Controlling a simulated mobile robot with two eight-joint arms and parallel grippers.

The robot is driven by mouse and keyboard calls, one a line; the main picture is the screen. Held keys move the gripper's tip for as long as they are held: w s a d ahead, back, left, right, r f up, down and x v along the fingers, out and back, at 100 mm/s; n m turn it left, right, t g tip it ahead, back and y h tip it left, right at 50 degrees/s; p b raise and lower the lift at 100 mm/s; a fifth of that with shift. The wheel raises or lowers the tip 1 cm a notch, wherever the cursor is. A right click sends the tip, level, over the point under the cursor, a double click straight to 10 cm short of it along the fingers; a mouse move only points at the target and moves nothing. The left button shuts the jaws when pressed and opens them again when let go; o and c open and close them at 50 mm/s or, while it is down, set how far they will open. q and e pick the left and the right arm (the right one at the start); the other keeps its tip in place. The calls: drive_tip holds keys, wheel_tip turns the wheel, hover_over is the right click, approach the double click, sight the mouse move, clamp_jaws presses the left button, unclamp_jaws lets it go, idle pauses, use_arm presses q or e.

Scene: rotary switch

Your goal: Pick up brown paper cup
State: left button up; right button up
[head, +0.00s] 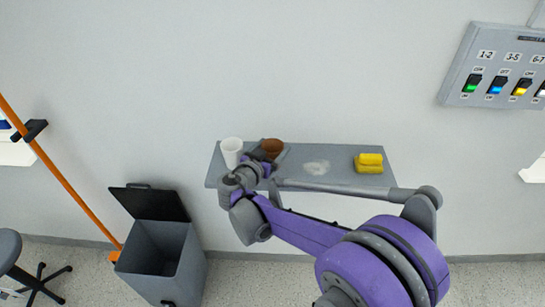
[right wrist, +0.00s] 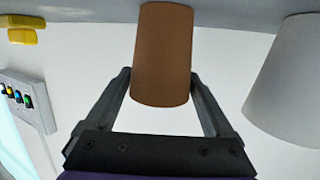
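The brown paper cup (head: 272,147) stands on the grey shelf (head: 340,181), towards its left part. My right gripper (head: 264,158) is at the cup, and its hand hides the cup's lower part in the head view. In the right wrist view the brown cup (right wrist: 163,55) is between the two fingers of the right gripper (right wrist: 162,85), one on each side. The fingers are apart; small gaps seem to show beside the cup, and firm contact is not visible. My left gripper is not in view.
A white cup (head: 231,152) stands close to the left of the brown cup, and it is large at the right of the wrist view (right wrist: 288,80). A yellow sponge-like object (head: 369,163) lies at the shelf's right. An open grey bin (head: 165,262) stands below left. A switch panel (head: 500,75) hangs upper right.

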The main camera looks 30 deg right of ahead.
drive_tip(key=c, duration=0.9)
